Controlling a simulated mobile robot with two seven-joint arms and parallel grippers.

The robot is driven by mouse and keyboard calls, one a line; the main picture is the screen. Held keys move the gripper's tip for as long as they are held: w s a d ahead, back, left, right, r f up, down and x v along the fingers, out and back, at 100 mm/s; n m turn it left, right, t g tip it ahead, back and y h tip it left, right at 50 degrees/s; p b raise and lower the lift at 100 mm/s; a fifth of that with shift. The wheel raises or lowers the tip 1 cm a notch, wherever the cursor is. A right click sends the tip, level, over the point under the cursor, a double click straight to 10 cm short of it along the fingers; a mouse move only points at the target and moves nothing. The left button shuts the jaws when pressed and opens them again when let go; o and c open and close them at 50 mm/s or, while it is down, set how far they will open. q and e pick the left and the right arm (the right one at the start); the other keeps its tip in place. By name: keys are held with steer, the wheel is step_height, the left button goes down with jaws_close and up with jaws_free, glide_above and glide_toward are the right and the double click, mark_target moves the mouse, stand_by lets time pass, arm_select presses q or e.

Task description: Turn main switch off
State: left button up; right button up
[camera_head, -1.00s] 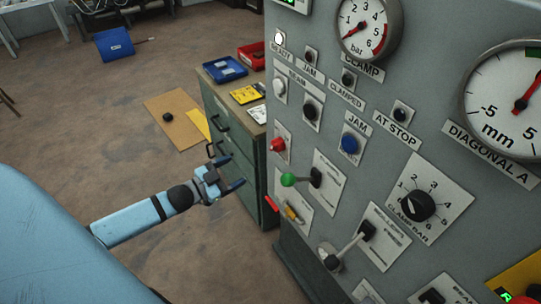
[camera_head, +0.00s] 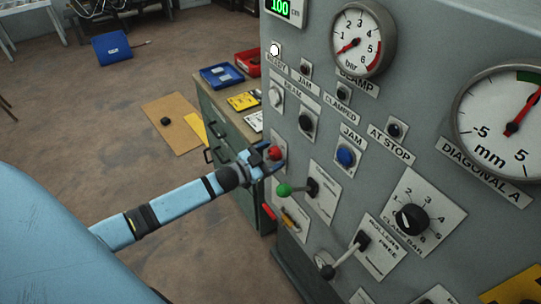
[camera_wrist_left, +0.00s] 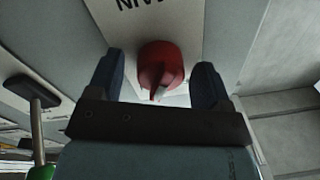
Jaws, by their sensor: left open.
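The main switch is a red knob (camera_head: 275,153) on a pale plate at the left edge of the grey control panel (camera_head: 405,95). In the left wrist view the red knob (camera_wrist_left: 160,65) shows large, below an upside-down label whose visible letters fit MAIN. My left gripper (camera_head: 268,161) is at the knob, its jaws open. In the wrist view the two dark fingers (camera_wrist_left: 159,78) stand on either side of the knob with a gap at each side, so they look apart from it. My right gripper is in neither view.
A green-knobbed lever (camera_head: 284,190) sits just below the switch and also shows in the wrist view (camera_wrist_left: 42,172). A white push button (camera_head: 276,97) is above. A drawer cabinet (camera_head: 228,140) with trays stands behind my gripper.

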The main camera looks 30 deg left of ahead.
arm_select(q)
steer(key=c, duration=0.9)
steer(key=n+p, duration=0.2)
steer(key=n, duration=0.1)
steer(key=shift+r, duration=0.15)
steer(key=n+p, duration=0.1)
steer(key=n, duration=0.1)
steer(key=shift+n, duration=1.6)
steer(key=shift+n+g, duration=0.3)
steer(key=shift+n, duration=1.4)
